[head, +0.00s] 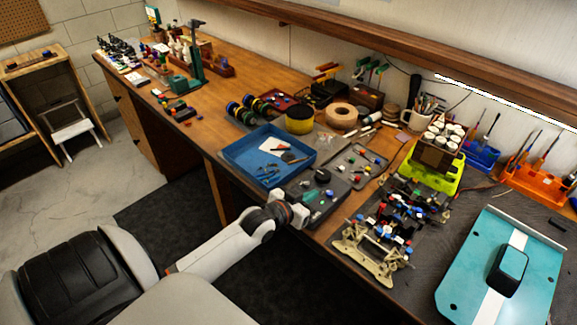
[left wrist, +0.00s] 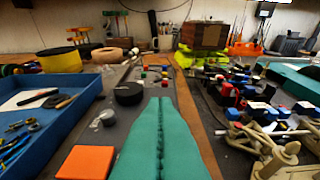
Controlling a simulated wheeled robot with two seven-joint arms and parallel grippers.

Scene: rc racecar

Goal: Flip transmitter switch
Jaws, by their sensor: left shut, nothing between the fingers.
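My left gripper (head: 308,213) reaches in from the left over the dark work mat, just right of the blue tray's near corner. In the left wrist view its two teal fingers (left wrist: 165,130) lie together, with only a dark seam between them, and hold nothing. I cannot make out a transmitter or its switch for certain in either view. The RC car chassis (head: 388,228), with its coloured parts and pale bumper, stands right of the gripper and apart from it. It also shows at the right of the left wrist view (left wrist: 262,115). My right gripper is not in view.
The blue tray (head: 240,157) holds tools and lies left of the fingers. A teal car body (head: 460,270) lies at the right. Yellow-green stand (head: 445,180) is behind the chassis.

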